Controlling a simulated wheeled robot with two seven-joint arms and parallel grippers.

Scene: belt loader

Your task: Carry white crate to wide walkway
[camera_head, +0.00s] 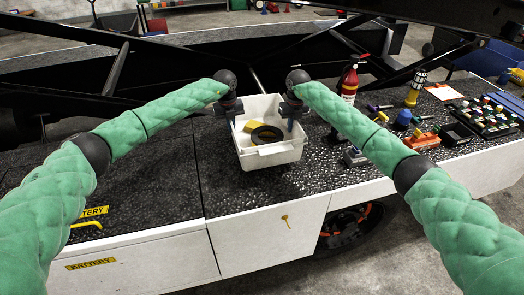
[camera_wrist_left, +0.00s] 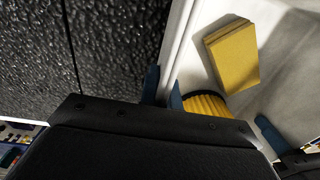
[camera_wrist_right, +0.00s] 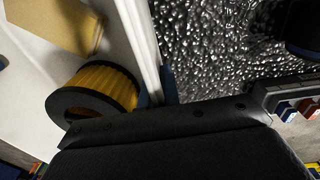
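The white crate (camera_head: 270,157) is upright over the black speckled deck (camera_head: 215,180), in the middle of the head view. It holds a yellow block (camera_wrist_left: 232,57) and a black-rimmed filter with yellow pleats (camera_wrist_right: 95,95). My left gripper (camera_head: 234,116) is at the crate's left wall, with a blue finger on each side of that wall (camera_wrist_left: 180,40). My right gripper (camera_head: 291,116) is at the right wall, its fingers also on either side of it (camera_wrist_right: 142,45). Both look shut on the walls. I cannot tell whether the crate's bottom touches the deck.
A red fire extinguisher (camera_head: 348,82) and a yellow-black lamp (camera_head: 416,88) stand right of the crate. Several tools and an organizer tray (camera_head: 485,115) lie further right. The deck left of the crate is mostly clear, with a yellow handle (camera_head: 86,224) near its front. Black beams (camera_head: 110,65) run behind.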

